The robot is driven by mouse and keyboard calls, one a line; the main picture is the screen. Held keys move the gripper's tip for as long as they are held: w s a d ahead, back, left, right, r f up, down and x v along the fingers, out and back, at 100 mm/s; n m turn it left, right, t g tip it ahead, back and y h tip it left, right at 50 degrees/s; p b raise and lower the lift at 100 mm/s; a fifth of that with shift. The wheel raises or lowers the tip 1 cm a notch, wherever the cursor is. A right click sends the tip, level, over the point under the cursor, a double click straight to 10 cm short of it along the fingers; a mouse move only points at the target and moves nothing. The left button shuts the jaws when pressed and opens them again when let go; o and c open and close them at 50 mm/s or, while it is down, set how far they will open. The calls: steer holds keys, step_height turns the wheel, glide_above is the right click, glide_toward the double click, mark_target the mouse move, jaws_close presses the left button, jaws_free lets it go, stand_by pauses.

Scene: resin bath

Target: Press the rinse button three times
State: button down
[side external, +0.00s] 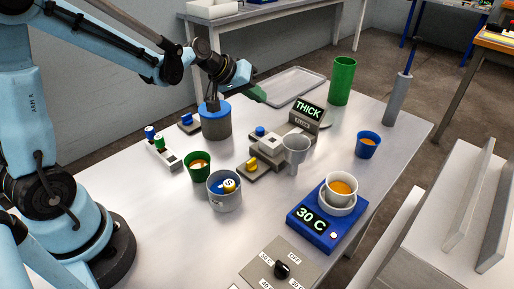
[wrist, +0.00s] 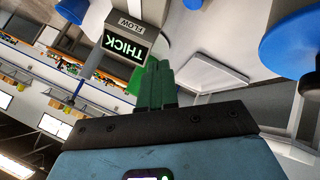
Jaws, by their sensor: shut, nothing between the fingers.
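My gripper (side external: 258,94) hangs above the back of the table, its green fingers pointing down and right. In the wrist view my gripper (wrist: 155,85) shows its green fingers together, with nothing between them. Several button-like parts are on the table: a blue one on a dark base (side external: 187,121), a yellow one on a flat base (side external: 252,164), and a blue-topped grey block (side external: 261,133). A small strip with white, blue and green parts (side external: 160,150) lies at left. I cannot read which is the rinse button. My fingers touch none of them.
The THICK/FLOW display (side external: 309,112), a clear funnel-like cup (side external: 296,150), a green tall cup (side external: 341,80) and a grey tray (side external: 291,86) are nearby. A 30 C scale-like heater (side external: 318,228) stands in front. The left front table is clear.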

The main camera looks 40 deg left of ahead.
mark_target(256, 130)
steer(key=shift+f, duration=3.4)
steer(key=shift+f, duration=0.2)
steer(key=shift+f, duration=0.2)
steer(key=shift+f, duration=0.5)
steer(key=shift+r, duration=0.9)
steer(key=shift+r, duration=0.1)
steer(key=shift+r, duration=2.45)
